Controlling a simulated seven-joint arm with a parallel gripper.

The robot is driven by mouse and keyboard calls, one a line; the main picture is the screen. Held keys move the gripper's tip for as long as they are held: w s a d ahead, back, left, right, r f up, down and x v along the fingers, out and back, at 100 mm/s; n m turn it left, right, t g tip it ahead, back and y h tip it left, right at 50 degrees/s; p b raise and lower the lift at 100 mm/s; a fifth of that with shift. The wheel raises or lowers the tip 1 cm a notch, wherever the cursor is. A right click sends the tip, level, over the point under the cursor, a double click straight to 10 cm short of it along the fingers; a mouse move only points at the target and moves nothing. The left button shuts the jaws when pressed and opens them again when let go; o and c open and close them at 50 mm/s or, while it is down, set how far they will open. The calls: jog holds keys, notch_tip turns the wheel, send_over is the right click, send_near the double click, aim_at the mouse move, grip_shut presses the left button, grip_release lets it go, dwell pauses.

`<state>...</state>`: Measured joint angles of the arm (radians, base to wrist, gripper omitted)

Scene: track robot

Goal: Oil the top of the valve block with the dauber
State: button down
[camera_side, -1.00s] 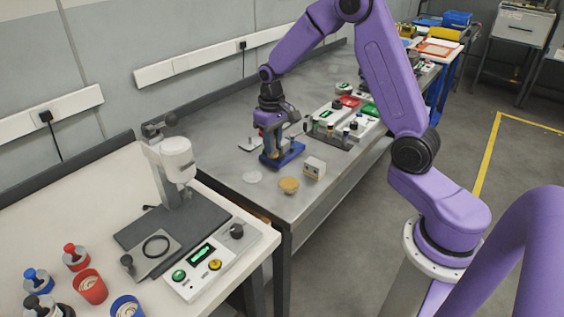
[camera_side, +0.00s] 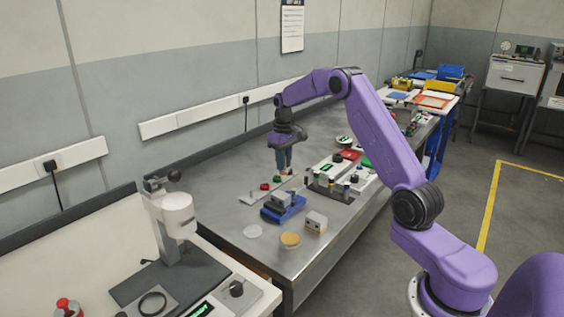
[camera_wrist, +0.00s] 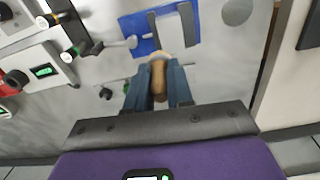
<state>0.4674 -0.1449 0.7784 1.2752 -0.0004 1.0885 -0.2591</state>
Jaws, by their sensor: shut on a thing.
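My gripper (camera_side: 284,162) is raised above the bench, behind the blue vise-like fixture (camera_side: 287,214). In the wrist view its blue fingers are shut on a tan handle-like thing (camera_wrist: 158,78), which appears to be the dauber. Its far end is blurred and partly hidden. A grey block (camera_side: 281,199) sits in the blue fixture, which also shows in the wrist view (camera_wrist: 143,48). A small pale block (camera_side: 316,222) with dark holes stands to its right. I cannot tell for certain which is the valve block. The held thing is apart from both.
A round tan-topped pot (camera_side: 290,240) and a flat pale disc (camera_side: 253,231) lie at the near end. Red and green knobs (camera_side: 271,183) lie behind the fixture.

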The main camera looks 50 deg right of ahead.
aim_at(286, 174)
jog(key=shift+f, duration=3.05)
jog(key=shift+a+f, duration=0.45)
jog(key=shift+a, duration=1.55)
jog(key=shift+d, duration=1.75)
jog(key=shift+s+d, duration=0.15)
jog(key=shift+d, duration=0.1)
jog(key=shift+s+a, duration=0.3)
jog(key=shift+a, duration=1.9)
jog(key=shift+d, duration=2.25)
jog(key=shift+a+r, duration=0.1)
jog(key=shift+r, duration=3.9)
